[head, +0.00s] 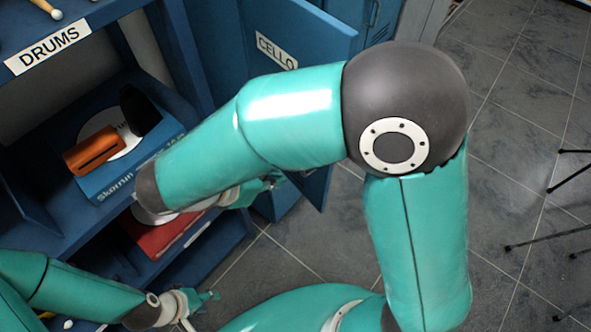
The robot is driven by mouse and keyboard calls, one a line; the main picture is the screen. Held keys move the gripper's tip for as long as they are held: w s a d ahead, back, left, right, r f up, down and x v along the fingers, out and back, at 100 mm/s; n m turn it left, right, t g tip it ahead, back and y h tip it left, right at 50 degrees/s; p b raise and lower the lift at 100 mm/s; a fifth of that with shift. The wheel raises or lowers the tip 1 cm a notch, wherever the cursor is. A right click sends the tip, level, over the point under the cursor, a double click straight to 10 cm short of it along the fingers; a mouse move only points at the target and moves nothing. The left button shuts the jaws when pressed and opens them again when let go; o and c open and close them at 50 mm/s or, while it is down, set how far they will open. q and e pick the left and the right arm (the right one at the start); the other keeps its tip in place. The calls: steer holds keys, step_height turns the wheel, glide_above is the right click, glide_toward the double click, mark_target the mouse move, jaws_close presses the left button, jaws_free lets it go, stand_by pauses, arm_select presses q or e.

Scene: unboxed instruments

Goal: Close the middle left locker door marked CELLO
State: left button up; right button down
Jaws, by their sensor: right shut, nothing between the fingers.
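The blue locker door marked CELLO (318,28) stands open at the top middle of the head view, its white label near its upper part. My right arm crosses in front of it and hides much of its lower part. My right gripper (272,182) is shut and empty, partly hidden behind my forearm, in front of the door's lower part. I cannot tell whether it touches the door. My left gripper (205,300) is low at the left, well away from the door. Its fingers are too small to tell whether they are open.
A blue shelf unit marked DRUMS (48,46) stands at the left. Grey tiled floor (515,130) is open at the right, with thin black stand legs (548,238) at the edge.

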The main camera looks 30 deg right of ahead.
glide_toward(312, 172)
steer(key=s+d+f, duration=0.1)
steer(key=s+d, duration=0.1)
steer(key=d, duration=0.1)
steer(key=d+p, duration=0.1)
steer(key=w+d+f, duration=0.1)
steer(key=shift+d, duration=0.1)
steer(key=shift+w+d+f, duration=0.1)
steer(key=shift+w+d, duration=0.05)
steer(key=shift+d, duration=0.4)
